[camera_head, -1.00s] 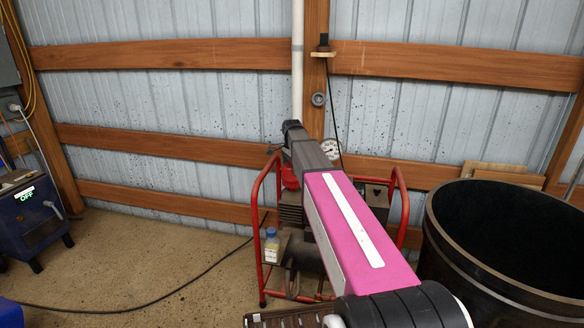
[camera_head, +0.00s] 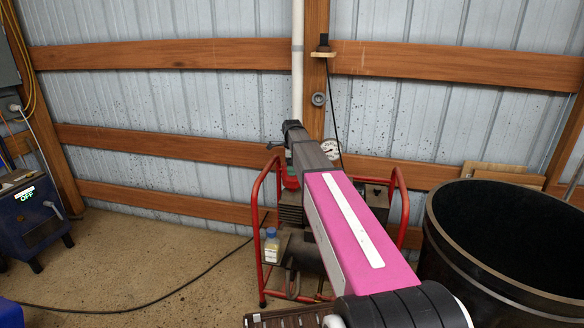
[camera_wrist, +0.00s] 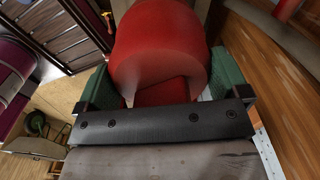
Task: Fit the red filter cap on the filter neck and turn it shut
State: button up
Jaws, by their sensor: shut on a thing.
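The red filter cap (camera_wrist: 158,50) fills the top middle of the wrist view, a large rounded red body with a narrower tab towards me. My gripper (camera_wrist: 163,84) is shut on it, with one green finger at each side of the tab. In the head view the pink and grey arm reaches over the red-framed machine and hides most of the gripper. A red part (camera_head: 290,179) shows just below the wrist there; I cannot tell whether it is the cap. The filter neck is not visible, so I cannot tell whether the cap touches it.
The machine's red tube frame (camera_head: 257,205) stands on both sides of my arm. A small bottle (camera_head: 271,246) is on its left side, and a gauge (camera_head: 330,149) is behind. A large black drum (camera_head: 432,232) stands at the right. The floor at left is mostly clear.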

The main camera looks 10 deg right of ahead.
jog(key=m, duration=0.2)
jog(key=shift+m, duration=0.4)
jog(key=o, duration=1.1)
jog(key=shift+c, duration=0.2)
jog(key=shift+r, duration=0.1)
jog(key=shift+r, duration=2.9)
